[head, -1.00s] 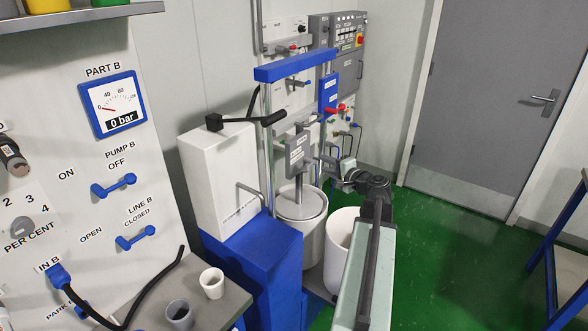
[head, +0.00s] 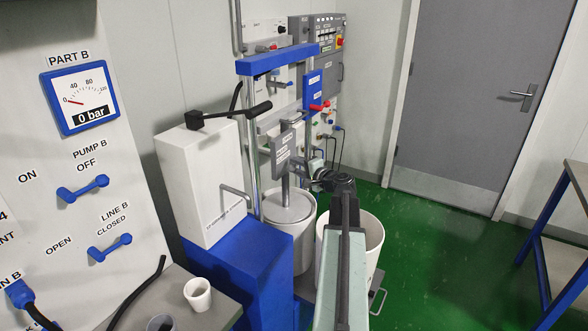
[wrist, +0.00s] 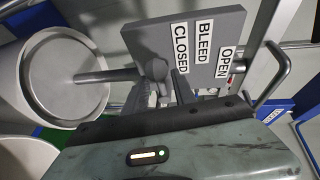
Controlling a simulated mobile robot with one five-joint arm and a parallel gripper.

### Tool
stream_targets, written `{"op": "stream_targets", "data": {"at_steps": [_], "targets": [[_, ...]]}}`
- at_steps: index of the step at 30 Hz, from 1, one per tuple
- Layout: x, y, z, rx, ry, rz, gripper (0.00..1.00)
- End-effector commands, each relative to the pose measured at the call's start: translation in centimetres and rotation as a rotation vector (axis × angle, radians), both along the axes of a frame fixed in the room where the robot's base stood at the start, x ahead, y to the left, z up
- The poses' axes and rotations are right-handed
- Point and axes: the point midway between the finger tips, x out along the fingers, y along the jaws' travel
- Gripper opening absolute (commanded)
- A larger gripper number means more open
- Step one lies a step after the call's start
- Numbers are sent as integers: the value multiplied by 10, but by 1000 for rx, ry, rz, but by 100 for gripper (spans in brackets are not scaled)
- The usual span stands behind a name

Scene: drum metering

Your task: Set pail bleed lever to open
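The grey bleed plate (wrist: 196,45) fills the top middle of the wrist view, with the labels CLOSED, BLEED and OPEN. A small grey rounded lever knob (wrist: 157,69) stands out beside the CLOSED label, away from OPEN. My gripper (wrist: 162,88) is at the plate with its dark fingers apart, one on each side of the knob. I cannot tell whether they touch it. In the head view the bleed plate (head: 284,152) hangs above the pail (head: 290,235), and my gripper (head: 316,168) is just right of it. The lever is too small to make out there.
A second, open white pail (head: 372,240) stands to the right, beside my arm. A white box on a blue base (head: 240,265) stands to the left. Blue-topped press posts (head: 254,150) rise around the plate. Green floor (head: 440,255) is clear on the right.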

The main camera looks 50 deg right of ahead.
Motion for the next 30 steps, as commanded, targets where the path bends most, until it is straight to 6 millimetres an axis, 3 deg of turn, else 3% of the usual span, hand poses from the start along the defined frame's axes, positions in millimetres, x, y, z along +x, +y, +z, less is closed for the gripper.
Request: {"op": "stream_targets", "data": {"at_steps": [3,9,10,13,14,30], "targets": [[13,-3,-3,0,0,1,32],[14,-1,-2,0,0,1,32],[14,-1,-2,0,0,1,29],[14,-1,-2,0,0,1,1],[14,-1,-2,0,0,1,0],[15,3,-3,1,2,11,0]]}}
